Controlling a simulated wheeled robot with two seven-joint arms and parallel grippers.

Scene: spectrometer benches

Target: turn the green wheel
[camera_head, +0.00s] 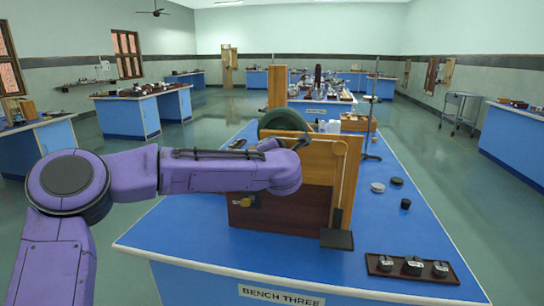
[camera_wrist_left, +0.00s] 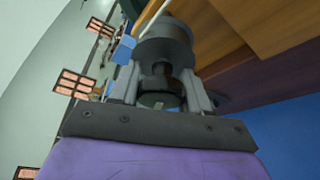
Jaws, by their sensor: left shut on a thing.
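The green wheel (camera_head: 283,122) stands upright at the back of a wooden apparatus (camera_head: 315,180) on the blue bench. A grey cylindrical part (camera_wrist_left: 165,45) lies just beyond the fingers. How the handle joins the wheel is not clear. My right gripper is not in view.
A dark tray (camera_head: 385,277) with several weights sits at the bench's front right. Small round pieces (camera_head: 378,187) lie right of the apparatus. A thin metal stand (camera_head: 374,100) rises behind it. The blue bench top (camera_head: 195,235) is clear at the front left.

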